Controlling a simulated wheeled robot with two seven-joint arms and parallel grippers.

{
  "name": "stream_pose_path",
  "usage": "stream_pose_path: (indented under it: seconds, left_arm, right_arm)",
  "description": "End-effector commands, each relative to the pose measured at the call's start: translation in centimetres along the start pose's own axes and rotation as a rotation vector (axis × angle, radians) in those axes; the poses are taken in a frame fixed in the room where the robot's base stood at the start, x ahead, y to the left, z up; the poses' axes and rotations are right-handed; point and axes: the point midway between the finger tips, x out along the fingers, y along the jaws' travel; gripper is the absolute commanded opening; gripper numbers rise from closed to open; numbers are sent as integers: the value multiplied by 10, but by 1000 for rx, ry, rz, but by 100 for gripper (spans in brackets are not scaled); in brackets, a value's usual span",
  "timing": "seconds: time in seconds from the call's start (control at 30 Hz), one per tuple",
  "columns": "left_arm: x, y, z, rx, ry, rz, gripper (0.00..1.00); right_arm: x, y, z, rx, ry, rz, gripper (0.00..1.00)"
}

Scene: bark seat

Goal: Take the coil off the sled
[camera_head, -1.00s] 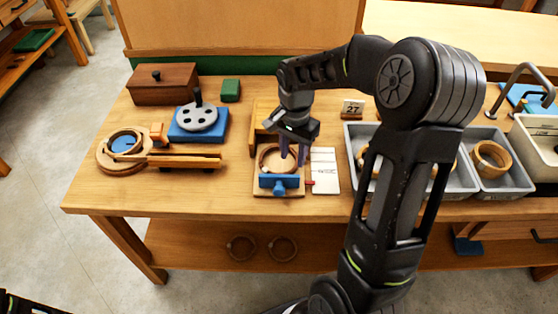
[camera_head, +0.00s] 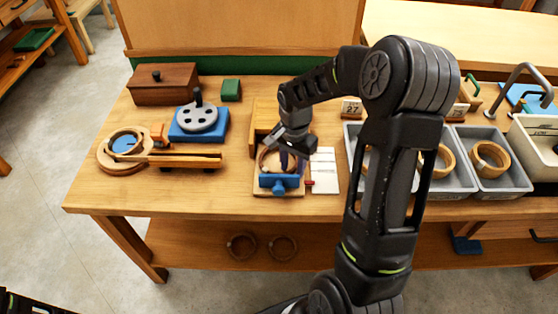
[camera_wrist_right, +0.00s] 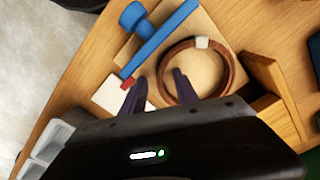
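The coil is a thin brown ring (camera_head: 262,159) with a pale band. It lies flat on the sled, a light wooden board (camera_head: 259,188) with a blue bar and knob (camera_head: 280,183) at its front. In the right wrist view the coil (camera_wrist_right: 231,73) lies on the board, with the blue bar (camera_wrist_right: 163,36) beside it. My right gripper (camera_head: 292,159) is low over the coil's right side, fingers down and open. In the wrist view its fingers (camera_wrist_right: 155,80) are apart, one over the ring's inside and one outside it. Contact cannot be told. My left gripper is not in view.
A white card (camera_head: 325,170) lies right of the sled. Grey bins (camera_head: 507,184) holding wooden rings stand further right. Left are a blue block with a grey disc (camera_head: 199,120), a round wooden piece (camera_head: 107,160) and a brown box (camera_head: 163,84). The front left table top is clear.

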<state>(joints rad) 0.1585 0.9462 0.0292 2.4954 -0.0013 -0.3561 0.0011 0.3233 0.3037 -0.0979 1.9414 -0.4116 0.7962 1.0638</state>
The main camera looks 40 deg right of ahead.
Motion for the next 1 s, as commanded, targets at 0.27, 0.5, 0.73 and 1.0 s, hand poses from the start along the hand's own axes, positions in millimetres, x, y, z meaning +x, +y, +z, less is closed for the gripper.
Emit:
stream_pose_path:
  seconds: [0.27, 0.5, 0.73, 1.0]
  left_arm:
    - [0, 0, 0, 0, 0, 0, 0]
    - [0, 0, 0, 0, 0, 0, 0]
    - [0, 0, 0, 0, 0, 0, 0]
    - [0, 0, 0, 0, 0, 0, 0]
  right_arm:
    - [0, 0, 0, 0, 0, 0, 28]
    - [0, 0, 0, 0, 0, 0, 9]
    - [0, 0, 0, 0, 0, 0, 0]
    - [0, 0, 0, 0, 0, 0, 0]
